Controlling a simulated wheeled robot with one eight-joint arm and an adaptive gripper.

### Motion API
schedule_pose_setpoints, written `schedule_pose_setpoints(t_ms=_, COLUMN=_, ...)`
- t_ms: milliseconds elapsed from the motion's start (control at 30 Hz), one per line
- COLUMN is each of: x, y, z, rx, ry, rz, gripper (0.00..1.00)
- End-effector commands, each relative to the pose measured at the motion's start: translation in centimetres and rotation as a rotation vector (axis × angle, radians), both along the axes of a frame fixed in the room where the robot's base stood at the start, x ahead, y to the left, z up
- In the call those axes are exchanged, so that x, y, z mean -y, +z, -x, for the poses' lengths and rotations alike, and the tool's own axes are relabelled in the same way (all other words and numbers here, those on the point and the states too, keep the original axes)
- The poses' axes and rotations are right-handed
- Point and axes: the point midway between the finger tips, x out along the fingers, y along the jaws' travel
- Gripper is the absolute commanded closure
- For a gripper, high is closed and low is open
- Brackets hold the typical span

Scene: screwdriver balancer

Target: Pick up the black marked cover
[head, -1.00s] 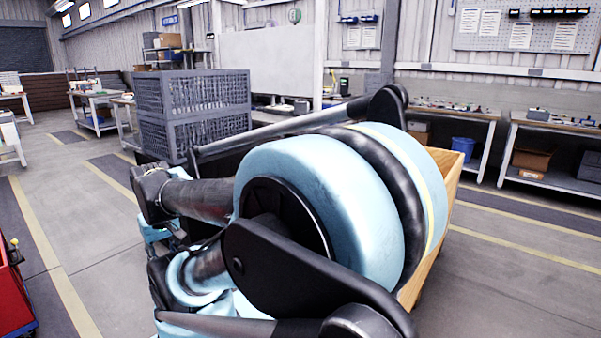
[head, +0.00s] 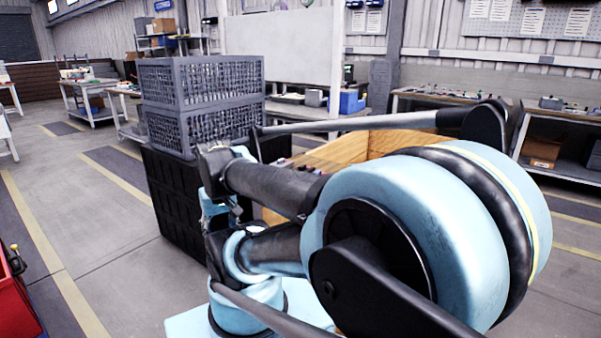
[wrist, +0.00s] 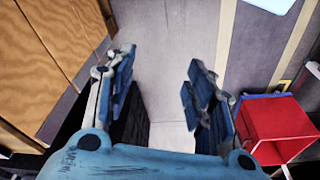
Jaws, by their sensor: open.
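I cannot make out a black marked cover in either view. My gripper (wrist: 160,88) is open and empty in the wrist view, its two blue fingers wide apart above bare grey floor. In the head view my arm fills the centre and right and hides much behind it. A black ribbed container (head: 172,205) stands on the floor left of my arm, under stacked grey crates.
The stacked grey mesh crates (head: 205,82) stand behind my arm. A wooden box (head: 350,149) lies partly hidden behind it; wooden panels (wrist: 60,35) fill the wrist view's upper left. A red cart (head: 18,305) is at left.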

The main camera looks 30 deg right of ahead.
Motion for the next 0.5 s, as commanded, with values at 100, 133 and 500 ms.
schedule_pose_setpoints(t_ms=100, x=0.5, y=1.2, z=-0.6, rx=-0.005, ry=-0.036, rz=-0.002, gripper=0.37)
schedule_pose_setpoints(t_ms=133, x=0.7, y=1.7, z=-1.1, rx=-0.008, ry=-0.051, rz=-0.003, gripper=0.37)
schedule_pose_setpoints(t_ms=500, x=6.9, y=10.5, z=-8.8, rx=-0.056, ry=-0.349, rz=-0.024, gripper=0.37)
